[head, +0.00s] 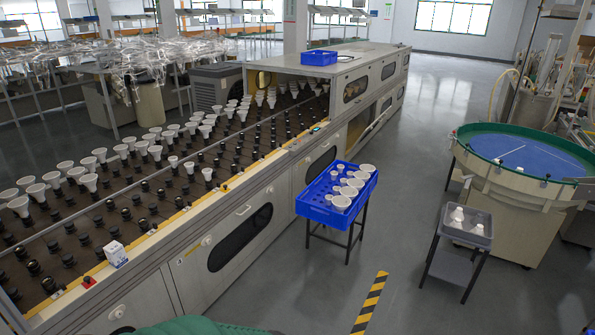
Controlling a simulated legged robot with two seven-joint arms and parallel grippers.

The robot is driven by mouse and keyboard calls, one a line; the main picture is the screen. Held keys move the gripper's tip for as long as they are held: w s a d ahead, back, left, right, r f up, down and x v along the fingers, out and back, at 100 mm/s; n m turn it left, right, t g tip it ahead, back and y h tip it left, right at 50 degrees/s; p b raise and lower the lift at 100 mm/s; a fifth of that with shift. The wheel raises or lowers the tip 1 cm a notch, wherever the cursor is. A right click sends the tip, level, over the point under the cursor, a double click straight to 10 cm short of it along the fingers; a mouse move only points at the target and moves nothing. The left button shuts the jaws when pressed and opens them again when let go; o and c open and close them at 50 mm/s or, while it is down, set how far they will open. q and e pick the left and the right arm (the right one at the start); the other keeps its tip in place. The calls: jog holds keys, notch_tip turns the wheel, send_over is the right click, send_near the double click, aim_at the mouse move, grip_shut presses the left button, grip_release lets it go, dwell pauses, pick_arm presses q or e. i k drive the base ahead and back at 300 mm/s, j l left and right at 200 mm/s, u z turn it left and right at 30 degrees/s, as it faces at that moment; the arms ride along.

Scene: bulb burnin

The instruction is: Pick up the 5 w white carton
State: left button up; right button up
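A small white carton (116,254) with blue marking stands on the near edge ledge of the long bulb machine (225,228), at the lower left of the head view. It looks upright, and its print is too small to read. Neither of my grippers shows in the head view, so nothing is seen touching the carton.
Beside the carton are a red button (88,281) and rows of black sockets, many holding white bulbs. A blue crate (338,195) of bulbs stands on a stand. A grey bin (466,226) and a round blue-topped table (525,153) are at right. The floor between is clear.

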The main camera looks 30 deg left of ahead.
aim_at(115, 253)
jog(key=i+j+u, duration=0.1)
jog(key=i+u, duration=0.3)
jog(key=i+l+u, duration=0.1)
jog(key=i+u, duration=0.25)
jog(key=i, duration=0.2)
jog(key=i+l+u, duration=0.2)
jog(key=i+u, duration=0.2)
jog(key=i+l+u, duration=0.4)
jog(key=i, duration=0.15)
jog(key=i+j+u, duration=0.1)
jog(key=u, duration=0.35)
jog(key=i+u, duration=0.45)
jog(key=i+l+u, duration=0.1)
jog(key=u, duration=0.3)
jog(key=i+l+u, duration=0.15)
jog(key=u, duration=0.3)
jog(key=i+l+u, duration=0.2)
jog(key=u, duration=0.25)
jog(key=i+l+u, duration=0.2)
jog(key=u, duration=0.25)
jog(key=i+l+u, duration=0.35)
jog(key=l, duration=0.15)
jog(key=l+u, duration=0.15)
jog(key=l, duration=0.15)
